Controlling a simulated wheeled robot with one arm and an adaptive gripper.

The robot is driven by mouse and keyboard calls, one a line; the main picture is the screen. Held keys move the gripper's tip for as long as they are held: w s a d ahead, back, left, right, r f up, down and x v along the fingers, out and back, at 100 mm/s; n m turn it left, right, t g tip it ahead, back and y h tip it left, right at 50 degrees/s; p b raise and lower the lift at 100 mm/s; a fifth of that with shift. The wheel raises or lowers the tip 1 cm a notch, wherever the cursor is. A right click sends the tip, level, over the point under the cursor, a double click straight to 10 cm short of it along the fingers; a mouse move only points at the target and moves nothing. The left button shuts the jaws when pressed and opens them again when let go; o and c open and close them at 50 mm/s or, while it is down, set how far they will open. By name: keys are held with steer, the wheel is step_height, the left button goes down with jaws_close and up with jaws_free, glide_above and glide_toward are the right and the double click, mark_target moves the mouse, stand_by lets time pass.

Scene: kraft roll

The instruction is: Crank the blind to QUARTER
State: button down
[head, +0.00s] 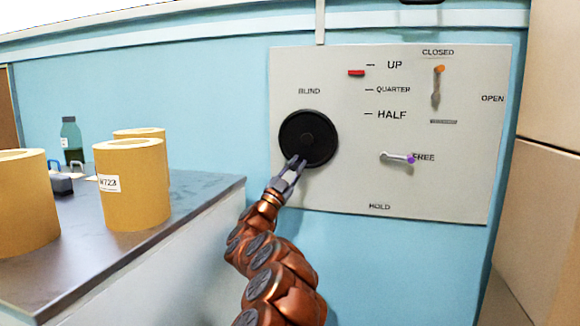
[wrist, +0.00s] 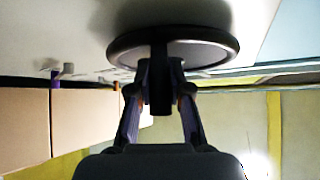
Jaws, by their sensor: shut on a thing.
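The blind's crank is a round black disc (head: 309,138) on the pale wall panel (head: 340,185), under the word BLIND. My gripper (head: 296,163) is at the disc's lower left edge in the head view. In the wrist view the disc (wrist: 205,52) is above my gripper (wrist: 160,85), whose fingers are closed on the dark crank handle (wrist: 160,92) that sticks out from it. A red pointer (head: 356,72) sits just below the UP mark, above QUARTER and HALF on the scale.
A lever with a purple tip (head: 410,159) points at FREE, with HOLD below. A lever with an orange tip (head: 439,70) points up at CLOSED. A counter (head: 190,195) with kraft rolls (head: 133,185) and a dark bottle (head: 71,140) stands left. Cardboard boxes (head: 545,190) stand right.

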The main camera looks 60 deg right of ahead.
steer(key=shift+r, duration=0.2)
steer(key=c, duration=1.1)
jaws_free()
steer(key=shift+f, duration=0.1)
